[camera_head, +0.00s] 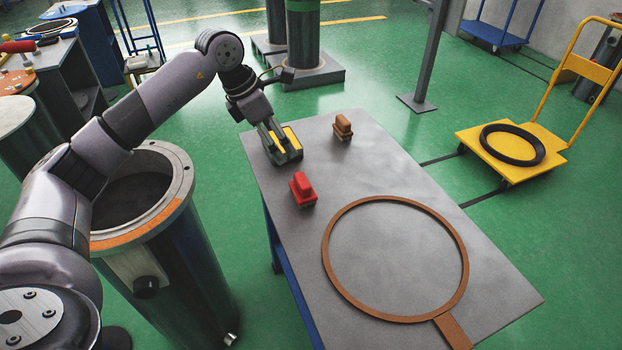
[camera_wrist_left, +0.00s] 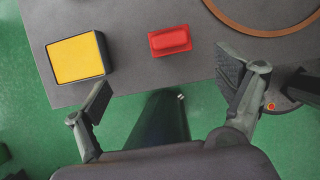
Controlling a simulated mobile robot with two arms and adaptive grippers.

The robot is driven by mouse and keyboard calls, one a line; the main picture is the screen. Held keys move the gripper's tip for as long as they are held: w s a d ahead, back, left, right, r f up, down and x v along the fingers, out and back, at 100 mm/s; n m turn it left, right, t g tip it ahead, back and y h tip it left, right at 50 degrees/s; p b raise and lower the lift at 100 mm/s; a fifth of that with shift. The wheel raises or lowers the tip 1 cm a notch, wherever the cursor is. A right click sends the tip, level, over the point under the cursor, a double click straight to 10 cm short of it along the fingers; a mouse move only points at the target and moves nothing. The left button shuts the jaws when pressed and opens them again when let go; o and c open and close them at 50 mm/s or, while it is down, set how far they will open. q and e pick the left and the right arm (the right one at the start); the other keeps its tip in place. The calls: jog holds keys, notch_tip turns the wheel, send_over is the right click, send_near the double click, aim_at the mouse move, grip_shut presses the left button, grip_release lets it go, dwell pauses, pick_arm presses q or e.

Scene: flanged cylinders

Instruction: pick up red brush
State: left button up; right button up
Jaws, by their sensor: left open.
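The red brush (camera_head: 303,188) stands on the grey table near its left edge, a red block with a raised grip. In the left wrist view the red brush (camera_wrist_left: 170,41) lies ahead of the fingers, between their lines and apart from both. My left gripper (camera_head: 272,136) is over the table's far left corner, beyond the red brush in the head view. Its two fingers are spread wide with nothing between them, as the left wrist view shows (camera_wrist_left: 167,84). My right gripper is not in view.
A yellow-topped block (camera_wrist_left: 77,57) with a dark base is close to my left gripper. A brown brush (camera_head: 343,128) stands farther back. A flat brown ring (camera_head: 328,245) lies on the grey table (camera_head: 400,170). An open flanged cylinder (camera_head: 180,235) stands left of the table.

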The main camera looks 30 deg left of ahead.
aim_at(298, 180)
pick_arm(q)
jog(key=x, duration=0.6)
jog(key=p+x, duration=0.1)
jog(key=x, duration=0.2)
jog(key=shift+s+d+f, duration=0.25)
jog(key=shift+s+f, duration=0.05)
jog(key=shift+f, duration=0.15)
jog(key=shift+w+d+f, duration=0.1)
jog(key=shift+d+f, duration=0.05)
jog(key=shift+f, duration=0.25)
jog(key=shift+d+f, duration=0.1)
jog(key=shift+f, duration=0.25)
jog(key=x, duration=0.2)
jog(key=p+x, duration=0.1)
jog(key=shift+s+d+f, duration=0.15)
jog(key=shift+s+f, duration=0.1)
jog(key=shift+f, duration=0.1)
jog(key=shift+w+d+f, duration=0.1)
jog(key=shift+w+f, duration=0.05)
jog(key=shift+f, duration=0.3)
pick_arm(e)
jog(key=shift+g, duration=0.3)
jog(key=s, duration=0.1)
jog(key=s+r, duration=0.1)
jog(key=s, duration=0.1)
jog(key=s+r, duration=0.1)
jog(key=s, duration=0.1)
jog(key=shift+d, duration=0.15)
pick_arm(q)
jog(key=shift+c, duration=0.6)
